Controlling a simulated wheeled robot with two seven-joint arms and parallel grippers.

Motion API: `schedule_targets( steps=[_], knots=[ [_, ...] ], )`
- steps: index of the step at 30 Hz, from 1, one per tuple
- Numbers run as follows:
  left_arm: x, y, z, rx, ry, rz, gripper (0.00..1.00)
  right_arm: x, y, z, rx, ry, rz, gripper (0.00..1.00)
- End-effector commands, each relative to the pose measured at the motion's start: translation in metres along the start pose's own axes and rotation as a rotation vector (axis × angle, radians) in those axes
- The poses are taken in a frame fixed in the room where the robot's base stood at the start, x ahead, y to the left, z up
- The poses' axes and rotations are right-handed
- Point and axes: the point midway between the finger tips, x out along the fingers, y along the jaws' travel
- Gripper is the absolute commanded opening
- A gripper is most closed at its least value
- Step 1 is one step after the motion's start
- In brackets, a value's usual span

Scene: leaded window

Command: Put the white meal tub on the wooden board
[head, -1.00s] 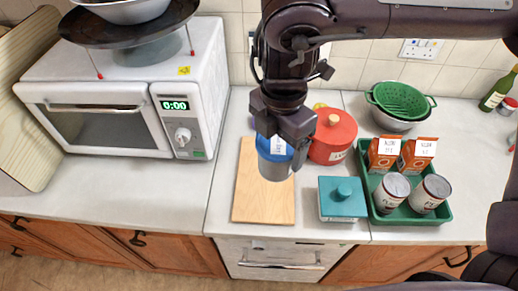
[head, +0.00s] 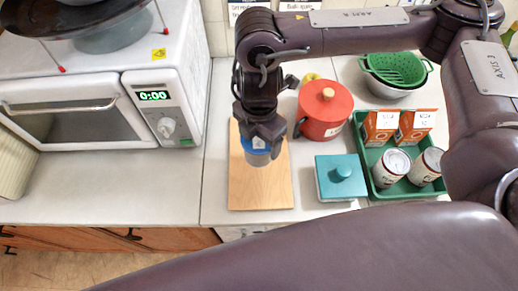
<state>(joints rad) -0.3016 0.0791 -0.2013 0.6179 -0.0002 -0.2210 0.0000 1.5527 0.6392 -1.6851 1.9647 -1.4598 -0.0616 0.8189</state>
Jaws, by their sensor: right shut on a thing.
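The white meal tub (head: 257,157), greyish-white with a blue lid, is in my right gripper (head: 259,138). The gripper points down and is shut on the tub near its lid, hiding much of its top. The tub is upright over the rear half of the wooden board (head: 262,190). I cannot tell whether its base touches the board or hangs just above it. The front of the board is bare. My left gripper is not in view.
A red pot (head: 325,111) stands close right of the tub. A teal lidded dish (head: 341,178) is right of the board, beside a green tray (head: 411,189) with cartons and cans. A microwave (head: 181,95) stands left, with bare counter before it.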

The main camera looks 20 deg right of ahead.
Motion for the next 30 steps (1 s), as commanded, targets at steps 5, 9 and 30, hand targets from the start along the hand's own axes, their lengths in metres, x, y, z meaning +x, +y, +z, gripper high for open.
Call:
schedule_targets(
  steps=[5,9,30],
  knots=[
    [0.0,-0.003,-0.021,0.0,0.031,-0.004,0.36,0.024,0.0,-0.001,0.0,0.002,0.0,0.42],
    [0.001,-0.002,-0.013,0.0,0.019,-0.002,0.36,0.032,0.0,0.0,0.0,0.001,0.0,0.42],
    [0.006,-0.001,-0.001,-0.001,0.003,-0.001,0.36,0.066,0.0,0.0,-0.001,-0.001,0.001,0.82]
  ],
)
